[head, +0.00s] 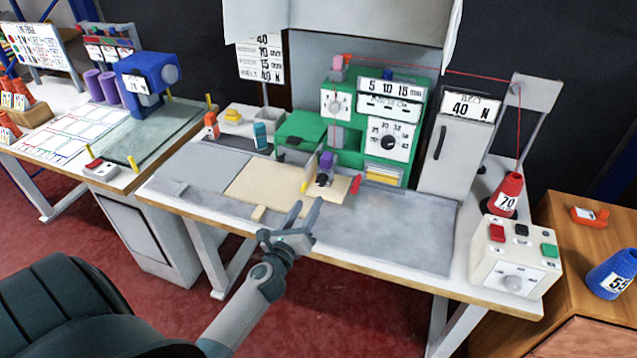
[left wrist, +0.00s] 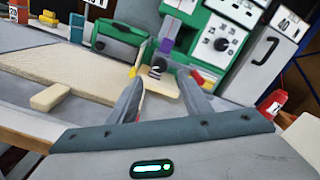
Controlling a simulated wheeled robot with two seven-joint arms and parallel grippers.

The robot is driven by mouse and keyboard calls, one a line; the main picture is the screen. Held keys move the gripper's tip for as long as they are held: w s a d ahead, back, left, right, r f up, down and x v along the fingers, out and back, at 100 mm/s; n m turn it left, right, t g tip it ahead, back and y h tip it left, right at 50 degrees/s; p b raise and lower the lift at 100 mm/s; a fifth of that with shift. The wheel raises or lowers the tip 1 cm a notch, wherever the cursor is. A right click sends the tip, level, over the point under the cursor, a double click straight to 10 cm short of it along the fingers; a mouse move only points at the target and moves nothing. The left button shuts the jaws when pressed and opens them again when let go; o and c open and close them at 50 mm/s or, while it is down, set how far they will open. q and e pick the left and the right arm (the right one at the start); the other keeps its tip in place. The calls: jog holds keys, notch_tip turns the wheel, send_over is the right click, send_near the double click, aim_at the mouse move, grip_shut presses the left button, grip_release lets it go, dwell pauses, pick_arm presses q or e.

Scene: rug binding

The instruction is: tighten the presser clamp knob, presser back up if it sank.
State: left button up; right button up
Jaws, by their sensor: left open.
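The green binding machine (head: 345,125) stands at the back of the table. Under its head is a purple part (head: 326,160) with a small dark knob-like part (head: 323,180) below it, close over the beige rug piece (head: 270,182). I cannot tell for certain which of these is the clamp knob, nor the presser's exact height. My left gripper (head: 306,204) is open and empty, in front of these parts and apart from them. In the left wrist view the dark part (left wrist: 155,72) shows between the open fingers (left wrist: 161,82), farther off, with the purple part (left wrist: 167,45) above.
A small beige block (head: 258,213) lies at the rug's front edge. A red piece (head: 355,185) and a yellow piece (head: 304,187) flank the dark part. A control box (head: 515,260) and red thread cone (head: 508,193) stand at right. The grey tabletop right of centre is clear.

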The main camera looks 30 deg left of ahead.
aim_at(320, 183)
pick_arm(q)
jog(key=x, duration=0.8)
jog(key=shift+w+p, duration=0.2)
jog(key=shift+p, duration=0.1)
jog(key=shift+x, duration=0.75)
pick_arm(e)
jog(key=shift+s+d+g, duration=0.2)
jog(key=shift+s+d, duration=0.15)
jog(key=shift+s, duration=0.25)
jog(key=shift+s+d+g, duration=0.2)
jog(key=shift+s+d, duration=0.15)
jog(key=shift+s, duration=0.2)
pick_arm(q)
jog(key=c, duration=1)
pick_arm(e)
jog(key=shift+a, duration=0.1)
